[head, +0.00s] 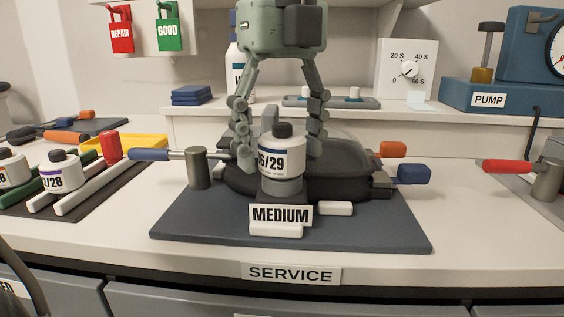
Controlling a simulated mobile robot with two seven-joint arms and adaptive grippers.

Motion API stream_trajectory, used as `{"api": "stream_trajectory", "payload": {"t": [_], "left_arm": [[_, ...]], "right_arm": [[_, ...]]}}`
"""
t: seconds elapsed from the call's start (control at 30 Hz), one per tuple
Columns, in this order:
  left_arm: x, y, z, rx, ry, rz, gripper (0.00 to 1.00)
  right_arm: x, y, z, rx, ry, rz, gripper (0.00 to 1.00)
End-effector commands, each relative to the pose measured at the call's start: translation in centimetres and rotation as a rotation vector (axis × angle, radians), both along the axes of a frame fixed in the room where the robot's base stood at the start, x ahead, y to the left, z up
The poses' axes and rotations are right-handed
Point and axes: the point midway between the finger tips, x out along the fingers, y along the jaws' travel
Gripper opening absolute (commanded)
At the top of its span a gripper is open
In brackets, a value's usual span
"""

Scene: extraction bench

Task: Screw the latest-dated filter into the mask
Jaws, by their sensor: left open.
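My left gripper (280,155) comes down from the top centre, fingers spread open. A white filter with a black cap (281,160), its label ending in "6/29", stands upright between and in front of the fingers; I cannot tell whether they touch it. The filter sits at the front of the dark mask (350,165), above the "MEDIUM" sign (280,215). I cannot tell whether its thread is engaged. Another filter (63,172), label ending in "/28", stands at the left. My right gripper is not in view.
The mask rests on a dark mat (200,232) with a blue-handled lever on a grey post (198,168) at its left. A yellow tray (125,143) is at the left. A red-handled lever (508,167) is at the right. Bare bench (450,215) lies between.

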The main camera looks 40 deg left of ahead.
Motion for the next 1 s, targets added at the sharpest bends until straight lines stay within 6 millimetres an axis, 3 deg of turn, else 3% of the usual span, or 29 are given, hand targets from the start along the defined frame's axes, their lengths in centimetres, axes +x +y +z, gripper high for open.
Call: {"api": "stream_trajectory", "payload": {"t": [0.53,0.67,0.87,1.0], "left_arm": [[0.0,0.01,-0.03,0.0,0.001,0.959,0.69],[0.0,0.0,0.01,0.0,0.001,1.058,0.69],[0.0,0.0,0.02,0.0,0.001,1.068,0.69],[-0.01,0.0,0.01,0.0,0.001,1.067,0.53]], "right_arm": [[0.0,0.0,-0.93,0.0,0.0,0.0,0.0],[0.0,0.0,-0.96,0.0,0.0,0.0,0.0],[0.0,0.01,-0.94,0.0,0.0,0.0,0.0],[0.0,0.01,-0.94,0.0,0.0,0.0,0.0]]}}
